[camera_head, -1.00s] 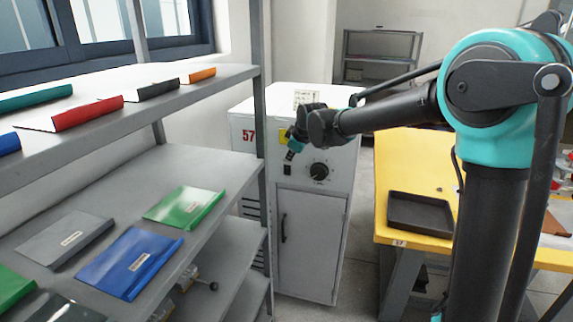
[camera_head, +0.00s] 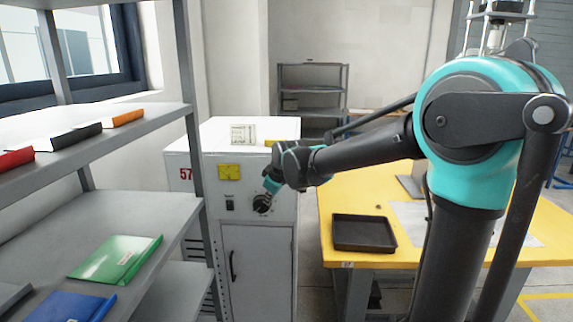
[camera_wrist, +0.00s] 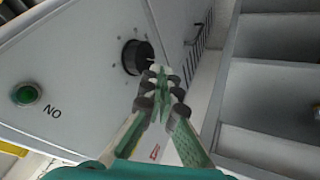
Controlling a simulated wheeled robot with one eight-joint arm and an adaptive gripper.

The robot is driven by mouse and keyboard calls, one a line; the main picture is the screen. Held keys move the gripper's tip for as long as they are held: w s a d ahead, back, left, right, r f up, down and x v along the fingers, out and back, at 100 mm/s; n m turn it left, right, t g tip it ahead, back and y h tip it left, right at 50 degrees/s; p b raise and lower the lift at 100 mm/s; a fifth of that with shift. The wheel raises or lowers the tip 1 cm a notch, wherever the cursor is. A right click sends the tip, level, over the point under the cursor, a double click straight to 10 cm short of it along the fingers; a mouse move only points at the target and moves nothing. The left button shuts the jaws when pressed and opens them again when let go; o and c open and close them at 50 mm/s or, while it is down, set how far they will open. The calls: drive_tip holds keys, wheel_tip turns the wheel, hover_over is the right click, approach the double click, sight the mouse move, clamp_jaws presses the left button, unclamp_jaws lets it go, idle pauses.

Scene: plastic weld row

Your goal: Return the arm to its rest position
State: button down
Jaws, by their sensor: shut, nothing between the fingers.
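My arm reaches left across the head view from the teal shoulder joint. My gripper (camera_head: 270,188) is in front of the white cabinet (camera_head: 255,150), near its black knob (camera_head: 262,203). In the wrist view my gripper (camera_wrist: 160,75) is shut and empty, with its fingertips together. The knob (camera_wrist: 136,56) is just left of the fingertips there; I cannot tell whether they touch it. A green round button (camera_wrist: 25,95) labelled NO is further left on the same panel.
A grey shelf rack (camera_head: 150,190) with coloured folders stands at the left, close beside the cabinet. A yellow table (camera_head: 340,200) with a black tray (camera_head: 363,233) is at the right. Another grey rack (camera_head: 312,65) stands at the back. Floor shows between cabinet and table.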

drive_tip(key=s+d+f+m+h, duration=0.1)
drive_tip(key=s+d+f+m, duration=0.4)
drive_tip(key=d, duration=0.5)
drive_tip(key=s+d+f+m+h, duration=0.15)
drive_tip(key=s+d+f, duration=0.35)
drive_tip(key=d, duration=0.5)
drive_tip(key=s+d+f+m, duration=0.2)
drive_tip(key=s+d, duration=0.1)
drive_tip(key=s, duration=0.2)
drive_tip(key=s+d+f+m+g, duration=0.1)
drive_tip(key=s+d+f+m, duration=0.1)
drive_tip(key=s, duration=0.3)
drive_tip(key=s+d+f+m+h, duration=0.1)
drive_tip(key=s+d+f+m, duration=0.1)
drive_tip(key=s+d+f, duration=0.1)
drive_tip(key=shift+s+d+g, duration=0.4)
drive_tip(key=shift+s+d, duration=0.45)
drive_tip(key=shift+s, duration=0.35)
drive_tip(key=shift+r+m, duration=0.1)
drive_tip(key=shift+m, duration=0.15)
